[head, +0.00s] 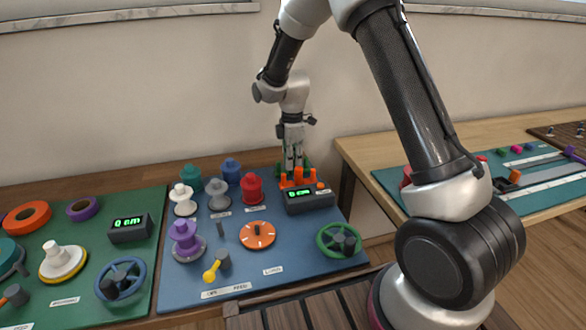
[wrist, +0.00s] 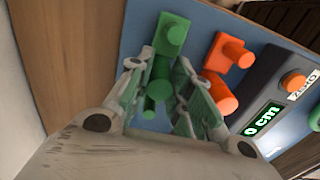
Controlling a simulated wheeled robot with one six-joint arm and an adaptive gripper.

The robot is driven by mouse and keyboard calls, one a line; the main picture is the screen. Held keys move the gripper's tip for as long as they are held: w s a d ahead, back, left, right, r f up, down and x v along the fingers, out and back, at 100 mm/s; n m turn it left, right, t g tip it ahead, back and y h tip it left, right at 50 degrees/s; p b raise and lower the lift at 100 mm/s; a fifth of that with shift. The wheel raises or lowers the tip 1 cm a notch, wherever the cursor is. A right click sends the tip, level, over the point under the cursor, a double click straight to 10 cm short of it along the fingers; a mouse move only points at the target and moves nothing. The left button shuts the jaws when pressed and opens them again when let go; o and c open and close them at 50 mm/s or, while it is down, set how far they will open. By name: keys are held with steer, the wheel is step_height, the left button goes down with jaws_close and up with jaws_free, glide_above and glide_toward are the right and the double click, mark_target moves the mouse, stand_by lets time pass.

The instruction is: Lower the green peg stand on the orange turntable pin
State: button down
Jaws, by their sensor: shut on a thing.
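The green peg stand (wrist: 172,36) lies between my gripper's fingers in the wrist view, with a blocky end and round pegs. My gripper (wrist: 158,90) is shut on it, low over the board's back right corner. I cannot tell whether the stand touches the board. In the head view my gripper (head: 291,168) is behind the orange peg stand, and only bits of green show beside it. The orange turntable (head: 257,236) is a flat disc with white marks in the middle of the blue board, apart from my gripper. Its pin is too small to make out clearly.
An orange peg stand (wrist: 220,72) stands close beside my gripper, by the display box (head: 310,199) reading 0 cm. Grey (head: 219,196) and red (head: 251,189) spools stand behind the turntable. A yellow-knobbed crank (head: 216,266) and a green handwheel (head: 339,240) flank it in front.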

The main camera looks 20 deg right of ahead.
steer(key=shift+r, duration=3.5)
steer(key=shift+a, duration=0.1)
